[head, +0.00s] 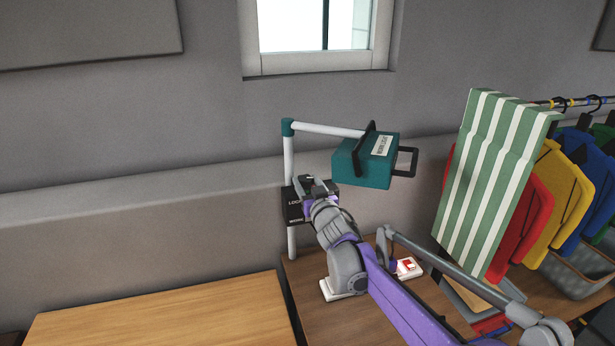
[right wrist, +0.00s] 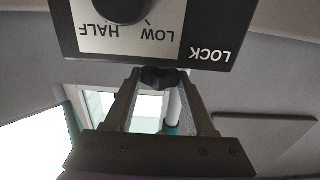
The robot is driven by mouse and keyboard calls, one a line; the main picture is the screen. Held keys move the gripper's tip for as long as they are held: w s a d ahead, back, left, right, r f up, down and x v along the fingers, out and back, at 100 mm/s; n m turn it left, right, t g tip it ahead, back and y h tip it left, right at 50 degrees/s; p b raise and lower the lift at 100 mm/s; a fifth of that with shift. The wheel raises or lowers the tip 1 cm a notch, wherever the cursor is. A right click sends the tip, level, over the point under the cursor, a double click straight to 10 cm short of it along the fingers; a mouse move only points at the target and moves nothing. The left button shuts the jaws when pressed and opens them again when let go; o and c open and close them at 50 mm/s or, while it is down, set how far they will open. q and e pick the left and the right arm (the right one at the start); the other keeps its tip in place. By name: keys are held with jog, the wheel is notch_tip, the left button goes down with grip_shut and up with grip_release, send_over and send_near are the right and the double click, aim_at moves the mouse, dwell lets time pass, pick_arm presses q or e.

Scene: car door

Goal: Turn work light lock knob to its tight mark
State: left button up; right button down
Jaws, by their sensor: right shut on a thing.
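The work light has a teal lamp head (head: 365,162) on a white arm and post (head: 290,160). My right gripper (head: 316,187) is at this box, in front of the post. In the right wrist view, its two fingers are shut on a dark lock knob (right wrist: 160,77) at the edge of the box. The box face (right wrist: 190,45) appears upside down there, with LOCK, LOW and HALF lettering and a second round black knob (right wrist: 122,8). The tight mark cannot be made out. My left gripper is not in view.
A green-and-white striped panel (head: 492,180) and a rail of coloured pieces (head: 555,190) stand at the right. A wooden table (head: 165,315) lies at the lower left, mostly bare. A small red-and-white item (head: 408,267) lies below the lamp.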

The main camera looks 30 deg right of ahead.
jog(key=shift+r, duration=0.15)
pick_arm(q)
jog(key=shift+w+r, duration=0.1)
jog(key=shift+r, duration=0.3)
pick_arm(e)
jog(key=shift+f, duration=0.2)
jog(key=shift+c, duration=1.1)
grip_release()
jog(key=shift+s, duration=0.1)
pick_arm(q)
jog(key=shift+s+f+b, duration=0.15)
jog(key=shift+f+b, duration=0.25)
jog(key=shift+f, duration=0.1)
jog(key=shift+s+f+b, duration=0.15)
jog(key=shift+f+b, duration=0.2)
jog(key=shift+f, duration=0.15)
pick_arm(e)
jog(key=v, duration=1)
jog(key=shift+s, duration=0.3)
jog(key=shift+a, duration=0.2)
